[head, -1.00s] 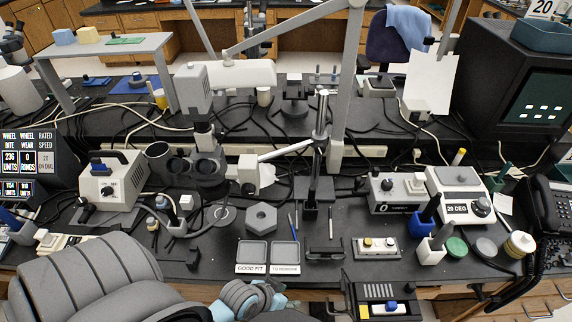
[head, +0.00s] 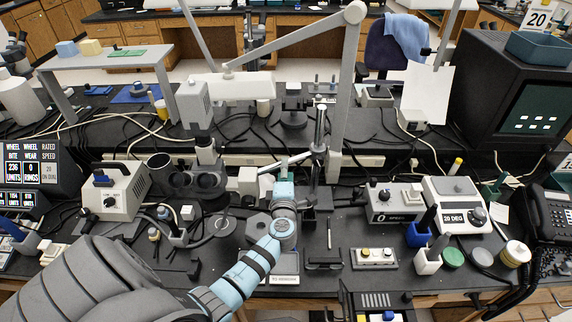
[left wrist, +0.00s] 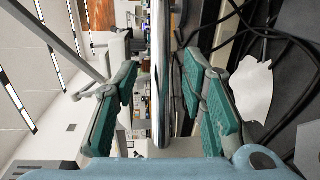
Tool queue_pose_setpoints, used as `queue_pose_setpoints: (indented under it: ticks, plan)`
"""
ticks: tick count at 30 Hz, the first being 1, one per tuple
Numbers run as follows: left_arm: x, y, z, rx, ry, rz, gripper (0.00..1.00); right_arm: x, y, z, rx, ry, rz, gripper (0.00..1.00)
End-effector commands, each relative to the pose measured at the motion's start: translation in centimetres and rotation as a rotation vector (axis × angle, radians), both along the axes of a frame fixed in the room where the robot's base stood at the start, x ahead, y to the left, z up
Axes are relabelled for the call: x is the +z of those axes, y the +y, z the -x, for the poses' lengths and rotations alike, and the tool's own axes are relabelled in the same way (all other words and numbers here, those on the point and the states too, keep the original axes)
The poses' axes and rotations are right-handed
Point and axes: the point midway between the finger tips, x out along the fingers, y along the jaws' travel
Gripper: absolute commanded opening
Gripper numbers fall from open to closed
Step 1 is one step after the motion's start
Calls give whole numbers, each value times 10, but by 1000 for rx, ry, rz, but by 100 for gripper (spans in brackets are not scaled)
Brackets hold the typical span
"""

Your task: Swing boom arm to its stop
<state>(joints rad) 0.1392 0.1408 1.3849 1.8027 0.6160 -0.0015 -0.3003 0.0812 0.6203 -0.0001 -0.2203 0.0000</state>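The silver boom arm (head: 298,159) reaches left from the upright metal post (head: 319,130) toward the grey microscope (head: 207,178) with its two eyepieces. My left arm, light blue, comes in from the lower left. My left gripper (head: 284,182) is at the boom arm in the head view. In the left wrist view, the metal rod of the boom arm (left wrist: 160,75) runs between the two green finger pads of my left gripper (left wrist: 160,110). The fingers are open, with a gap on each side of the rod. My right gripper is not in view.
A grey stand (head: 397,202) and a white device reading 20 DEG (head: 458,212) stand right of the post. A grey hexagonal block (head: 258,226) and a labelled tray (head: 284,281) lie near my left arm. A white lamp arm (head: 285,46) hangs above. Cables cross the bench.

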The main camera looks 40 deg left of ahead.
Motion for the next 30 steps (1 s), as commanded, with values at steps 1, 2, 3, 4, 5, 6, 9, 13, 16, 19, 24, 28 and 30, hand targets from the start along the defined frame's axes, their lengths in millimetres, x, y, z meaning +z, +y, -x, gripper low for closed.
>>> queue_pose_setpoints:
  ticks: [1, 2, 3, 4, 5, 6, 9, 13, 16, 19, 24, 28, 30]
  plan:
    - [-5, 7, -10, 1, -1, -1, 38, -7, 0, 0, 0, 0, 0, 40]
    - [-5, 11, -14, 1, -1, -1, 38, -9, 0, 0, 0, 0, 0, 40]
    - [-6, 15, -20, 0, -1, 0, 38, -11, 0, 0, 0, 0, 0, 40]
    - [-7, 18, -24, 0, -1, -1, 38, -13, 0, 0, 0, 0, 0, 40]
    - [-7, 21, -27, 0, -1, -1, 38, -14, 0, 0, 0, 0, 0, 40]
    - [-7, 23, -31, 0, 0, -1, 38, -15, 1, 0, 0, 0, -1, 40]
    - [-7, 28, -36, 0, 0, 0, 38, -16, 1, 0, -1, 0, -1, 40]
    - [-6, 28, -37, -1, 0, 0, 38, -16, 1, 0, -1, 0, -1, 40]
    - [-5, 28, -37, -1, 0, 0, 38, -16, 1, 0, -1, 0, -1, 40]
    - [-5, 28, -37, -1, 0, 0, 25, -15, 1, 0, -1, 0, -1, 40]
    - [-5, 28, -37, -1, 0, 0, 0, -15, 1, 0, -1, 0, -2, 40]
    - [-5, 27, -37, -2, 0, 0, 0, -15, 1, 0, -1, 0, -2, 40]
    - [-5, 27, -38, -5, 0, 0, 0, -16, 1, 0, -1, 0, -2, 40]
